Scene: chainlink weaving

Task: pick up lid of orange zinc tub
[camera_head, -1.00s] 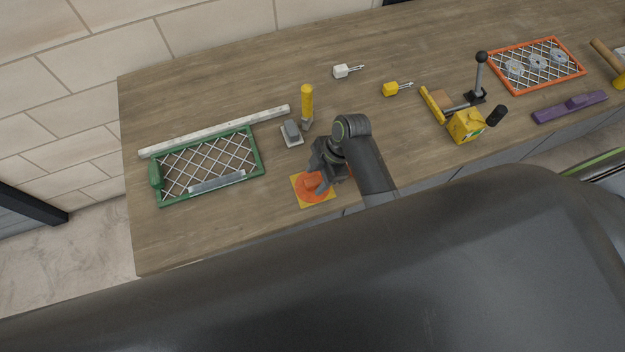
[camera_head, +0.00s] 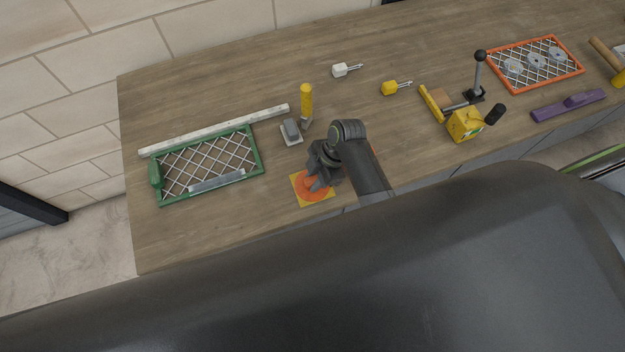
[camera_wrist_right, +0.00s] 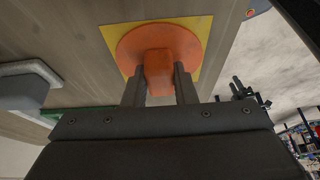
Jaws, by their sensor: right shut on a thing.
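The orange lid (camera_head: 313,191) is a round disc with a raised block-like handle, near the front edge of the counter. It sits over a yellow square (camera_head: 298,203); whether a tub lies below is hidden. My right gripper (camera_head: 319,184) comes down over it. In the right wrist view, the fingers of my right gripper (camera_wrist_right: 160,90) are on either side of the orange handle (camera_wrist_right: 158,72) and shut on it. The lid's disc (camera_wrist_right: 188,42) and the yellow square (camera_wrist_right: 203,25) show behind the handle there. My left gripper is not in view.
A green-framed mesh panel (camera_head: 262,165) and a pale bar (camera_head: 215,131) lie to the left. A grey block on a plate (camera_head: 291,131) and a yellow-handled tool (camera_head: 306,100) stand behind my gripper. A yellow box (camera_head: 464,125) and orange-framed mesh (camera_head: 491,63) are to the right.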

